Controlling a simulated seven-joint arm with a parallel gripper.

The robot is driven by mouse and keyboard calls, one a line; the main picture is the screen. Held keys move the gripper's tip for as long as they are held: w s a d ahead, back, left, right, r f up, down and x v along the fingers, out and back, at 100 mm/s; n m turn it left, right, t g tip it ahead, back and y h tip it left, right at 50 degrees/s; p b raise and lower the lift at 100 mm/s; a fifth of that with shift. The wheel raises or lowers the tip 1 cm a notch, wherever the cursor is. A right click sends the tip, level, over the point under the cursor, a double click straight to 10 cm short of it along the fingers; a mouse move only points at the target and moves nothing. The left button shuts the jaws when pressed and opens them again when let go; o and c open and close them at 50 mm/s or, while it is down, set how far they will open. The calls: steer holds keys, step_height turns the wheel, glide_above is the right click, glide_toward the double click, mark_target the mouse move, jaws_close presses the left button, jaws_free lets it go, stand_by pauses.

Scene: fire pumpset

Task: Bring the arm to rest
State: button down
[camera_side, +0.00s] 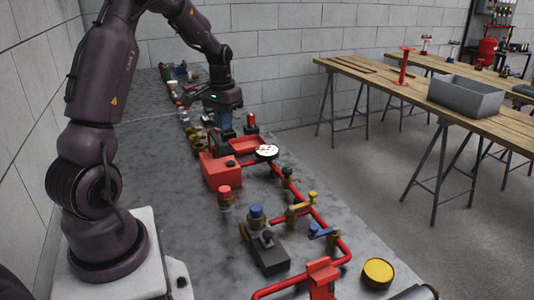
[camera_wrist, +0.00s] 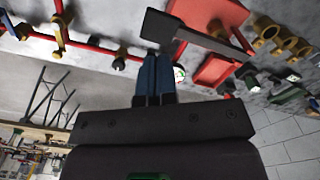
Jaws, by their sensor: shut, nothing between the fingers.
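My gripper (camera_side: 224,126) hangs fingers-down over the grey bench in the side view, among parts beside the red tray (camera_side: 248,144). In the wrist view its two blue fingers (camera_wrist: 157,56) are together with nothing between them. A dark flat-ended part (camera_wrist: 160,25) lies just beyond the fingertips there, with the red tray (camera_wrist: 215,35) behind it. I cannot tell whether the fingertips touch any part.
A red box (camera_side: 220,170), white-faced gauge (camera_side: 267,152), red pipes with valves (camera_side: 305,210) and a yellow-topped cylinder (camera_side: 378,272) stand on the bench (camera_side: 180,235). Brick walls rise at left and behind. A wooden table (camera_side: 400,85) with a grey bin (camera_side: 465,97) stands apart at right.

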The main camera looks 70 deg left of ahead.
steer(key=shift+s+d+f+n, duration=0.4)
steer(key=shift+s+d, duration=0.25)
steer(key=shift+d, duration=0.05)
steer(key=s+d+r+m+t, duration=0.2)
steer(key=d+r, duration=0.2)
steer(key=d, duration=0.5)
steer(key=s+d+r+m+t, duration=0.1)
steer(key=s+d+r+m, duration=0.1)
steer(key=d+r, duration=0.3)
steer(key=s+d+r+m+t, duration=0.2)
steer(key=s+d+r, duration=0.2)
steer(key=d, duration=1)
steer(key=shift+r+m+t, duration=0.3)
steer(key=shift+r+m, duration=0.1)
steer(key=shift+r, duration=0.35)
